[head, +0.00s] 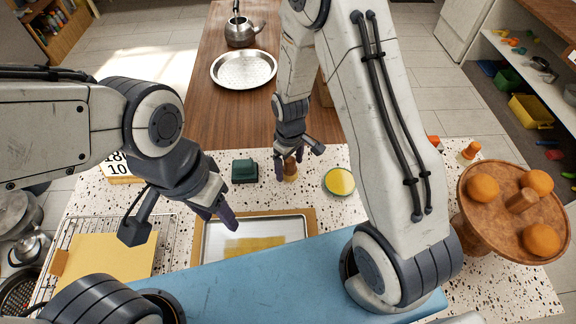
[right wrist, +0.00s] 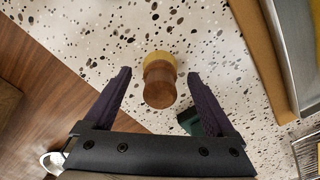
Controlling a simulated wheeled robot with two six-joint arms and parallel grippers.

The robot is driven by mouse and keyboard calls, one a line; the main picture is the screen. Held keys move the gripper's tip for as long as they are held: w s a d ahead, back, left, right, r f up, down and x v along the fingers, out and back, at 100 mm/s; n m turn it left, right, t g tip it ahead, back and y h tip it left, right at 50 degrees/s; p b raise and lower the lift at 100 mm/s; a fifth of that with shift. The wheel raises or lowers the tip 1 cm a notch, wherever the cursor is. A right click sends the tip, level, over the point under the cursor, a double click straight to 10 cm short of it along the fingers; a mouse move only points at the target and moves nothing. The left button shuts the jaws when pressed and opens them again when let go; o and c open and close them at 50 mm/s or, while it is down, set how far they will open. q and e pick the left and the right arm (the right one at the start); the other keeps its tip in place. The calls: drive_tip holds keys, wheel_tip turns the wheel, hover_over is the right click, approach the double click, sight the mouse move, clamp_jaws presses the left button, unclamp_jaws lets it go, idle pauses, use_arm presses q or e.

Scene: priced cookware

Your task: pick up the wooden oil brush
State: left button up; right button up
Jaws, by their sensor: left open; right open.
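The wooden oil brush (head: 290,171) stands on the speckled counter, partly hidden by my right gripper in the head view. In the right wrist view the oil brush (right wrist: 159,88) shows a brown wooden top and a paler yellowish part beyond it. My right gripper (head: 288,160) is open just over the brush. Its two dark fingers lie to either side of the brush in the wrist view, with visible gaps. My left gripper (head: 229,214) is open and empty above the left part of the metal tray.
A dark green block (head: 244,170) stands left of the brush, and a round yellow-topped dish (head: 339,182) to its right. The metal tray (head: 212,252) lies in front. A wooden stand (head: 480,225) with oranges is at right. A round metal pan (head: 244,69) lies farther back.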

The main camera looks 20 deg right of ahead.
sight(294, 160)
drive_tip(key=shift+f, duration=0.3)
clamp_jaws()
drive_tip(key=shift+r, duration=0.1)
drive_tip(key=shift+w+r, duration=0.1)
drive_tip(key=shift+r, duration=0.35)
drive_tip(key=r, duration=0.1)
drive_tip(key=r+b, duration=0.1)
drive_tip(key=s+d+r, duration=0.1)
drive_tip(key=shift+r+b, duration=0.35)
drive_tip(key=s+d+r+b, duration=0.1)
drive_tip(key=s+d+r, duration=0.5)
drive_tip(key=s+d, duration=0.1)
drive_tip(key=shift+d+r+b, duration=0.15)
drive_tip(key=shift+d+b, duration=0.15)
drive_tip(key=shift+d, duration=0.05)
